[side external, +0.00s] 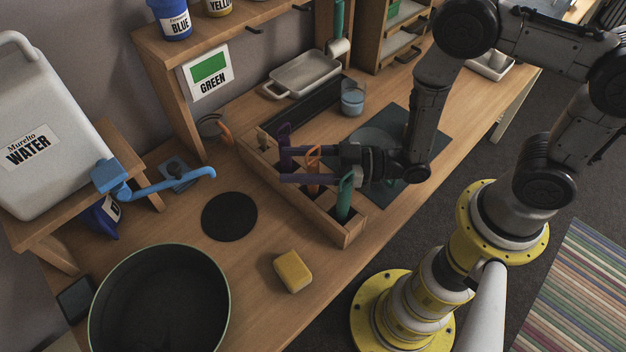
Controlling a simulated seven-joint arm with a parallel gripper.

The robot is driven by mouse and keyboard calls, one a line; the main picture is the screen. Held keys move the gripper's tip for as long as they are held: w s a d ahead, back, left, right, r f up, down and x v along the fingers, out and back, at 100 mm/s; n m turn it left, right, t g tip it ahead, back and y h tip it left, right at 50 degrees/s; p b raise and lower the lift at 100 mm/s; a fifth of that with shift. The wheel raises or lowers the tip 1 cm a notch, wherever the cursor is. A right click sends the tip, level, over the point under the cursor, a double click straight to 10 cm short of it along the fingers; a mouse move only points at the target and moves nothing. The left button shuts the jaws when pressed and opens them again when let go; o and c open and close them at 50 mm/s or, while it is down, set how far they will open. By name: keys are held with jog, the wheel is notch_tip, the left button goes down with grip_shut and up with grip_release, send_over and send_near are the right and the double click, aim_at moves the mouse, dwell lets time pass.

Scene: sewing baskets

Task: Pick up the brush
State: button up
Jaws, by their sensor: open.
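My gripper (287,165) reaches left over the wooden divided box (351,235). Its two purple fingers are apart, pointing left. An orange handle (313,157) stands up from the box, and in the picture it lies between the fingers; I cannot tell whether either finger touches it. A teal handle (345,193) stands upright in the box's near end, just in front of the fingers. These handles may belong to brushes, but their lower ends are hidden in the box, so I cannot tell which is the brush.
A yellow sponge (292,271), a black round mat (229,216) and a large dark pot (160,305) are left of the box. A blue tap (165,188) juts from the water container (45,130). A glass (352,99) and white tray (301,73) stand behind.

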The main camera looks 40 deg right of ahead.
grip_shut()
dwell(0.3)
